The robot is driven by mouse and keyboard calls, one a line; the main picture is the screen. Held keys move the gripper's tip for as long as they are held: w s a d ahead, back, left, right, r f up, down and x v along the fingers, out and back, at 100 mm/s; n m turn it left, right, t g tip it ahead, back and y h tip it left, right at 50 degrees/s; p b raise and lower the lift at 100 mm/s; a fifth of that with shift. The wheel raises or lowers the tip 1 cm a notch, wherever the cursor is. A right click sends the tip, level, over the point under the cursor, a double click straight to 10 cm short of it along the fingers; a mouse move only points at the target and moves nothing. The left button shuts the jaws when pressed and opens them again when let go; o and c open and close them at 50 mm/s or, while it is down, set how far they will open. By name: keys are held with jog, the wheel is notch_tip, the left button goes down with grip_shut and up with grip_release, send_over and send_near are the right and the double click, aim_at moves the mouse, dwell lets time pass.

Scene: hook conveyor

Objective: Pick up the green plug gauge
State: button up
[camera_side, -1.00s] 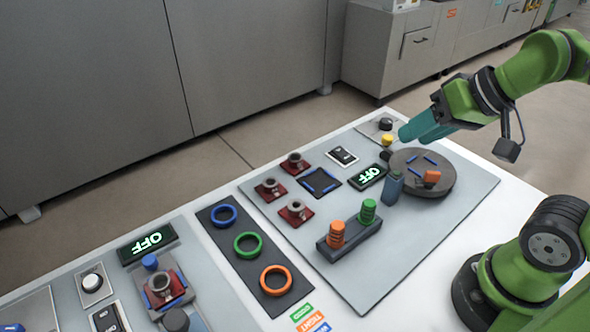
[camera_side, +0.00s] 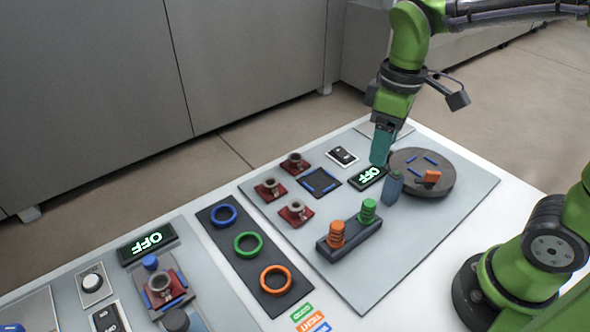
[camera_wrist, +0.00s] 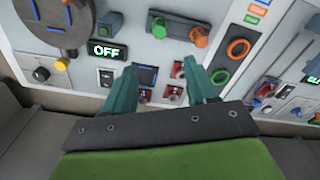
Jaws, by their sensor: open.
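The green plug gauge (camera_side: 368,211) stands upright in the far end of a dark grey holder block (camera_side: 350,241). An orange plug gauge (camera_side: 337,234) stands at the near end of the same block. My gripper (camera_side: 379,160) hangs pointing down above the far part of the grey plate, beyond and above the green gauge, apart from it. In the wrist view my gripper (camera_wrist: 165,82) is open and empty, its teal fingers spread. There the green gauge (camera_wrist: 159,29) lies past the fingertips, near the top middle, with the orange gauge (camera_wrist: 199,38) to its right.
A round dark turntable (camera_side: 445,180) carries an orange block, with a blue-grey post (camera_side: 393,188) beside it. An OFF display (camera_side: 367,177) is below my gripper. Red fixtures (camera_side: 296,211) stand left of the holder. Coloured rings (camera_side: 247,243) lie on a dark strip.

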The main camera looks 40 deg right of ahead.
jog(key=n, duration=0.1)
send_near(371, 203)
notch_tip(371, 203, down, 5)
jog(key=shift+f, duration=0.1)
jog(key=shift+w+f, duration=0.15)
jog(key=shift+f, duration=2.55)
jog(key=shift+c, duration=0.3)
grip_shut()
jog(key=shift+r, duration=0.1)
